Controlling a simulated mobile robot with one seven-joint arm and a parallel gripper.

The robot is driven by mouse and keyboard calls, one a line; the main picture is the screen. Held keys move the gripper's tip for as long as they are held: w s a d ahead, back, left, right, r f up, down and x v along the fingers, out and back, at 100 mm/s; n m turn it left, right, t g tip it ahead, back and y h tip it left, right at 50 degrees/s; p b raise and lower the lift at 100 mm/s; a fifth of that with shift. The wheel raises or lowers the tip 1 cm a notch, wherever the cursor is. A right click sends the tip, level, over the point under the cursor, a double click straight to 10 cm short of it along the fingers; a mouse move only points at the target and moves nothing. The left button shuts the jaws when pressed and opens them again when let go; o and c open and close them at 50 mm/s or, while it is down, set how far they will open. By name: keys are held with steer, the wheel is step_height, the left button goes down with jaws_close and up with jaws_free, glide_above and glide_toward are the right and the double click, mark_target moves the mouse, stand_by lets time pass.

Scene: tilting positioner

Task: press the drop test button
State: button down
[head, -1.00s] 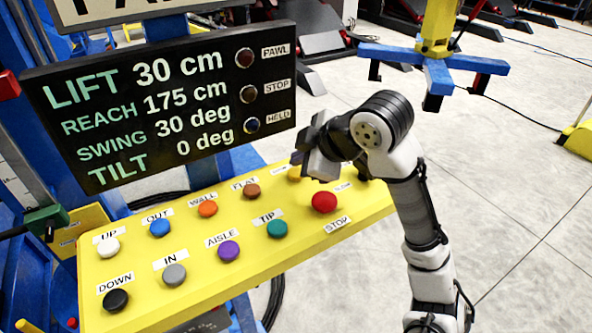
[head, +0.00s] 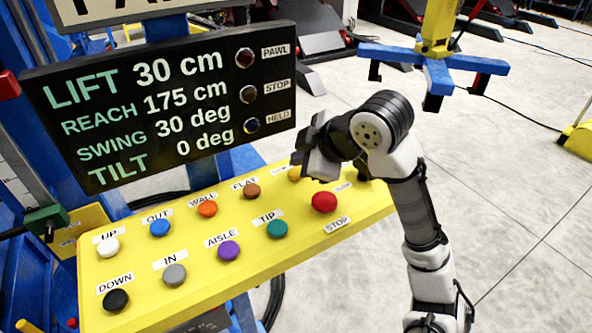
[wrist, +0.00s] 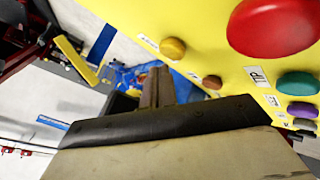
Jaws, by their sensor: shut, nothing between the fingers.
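The yellow button panel (head: 190,286) carries two rows of coloured buttons with labels. No label legibly reads drop test. An ochre button (head: 294,173) in the back row is partly behind my gripper, and its label is too small to read. It also shows in the wrist view (wrist: 172,48), apart from the fingers. My gripper (head: 299,160) is shut and empty above the panel's right part. Its fingers (wrist: 158,86) point toward the back edge in the wrist view. My arm hides part of the panel's right end.
The red STOP button (head: 324,201) sits close in front of my gripper. A teal TIP button (head: 277,229) is left of it. A black display board (head: 110,169) stands behind the panel, reading lift 30 cm and tilt 0 deg. A blue-armed fixture (head: 436,72) stands at the back right.

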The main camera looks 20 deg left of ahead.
steer(key=shift+f+b, duration=0.35)
steer(key=shift+f, duration=0.1)
steer(key=shift+f+b, duration=0.35)
steer(key=shift+f, duration=0.1)
stand_by(0.7)
steer(key=shift+r, duration=0.1)
steer(key=shift+r+p, duration=0.75)
step_height(320, 180, up, 5)
steer(key=p, duration=0.4)
steer(key=shift+r, duration=0.1)
steer(key=shift+d, duration=0.1)
stand_by(0.8)
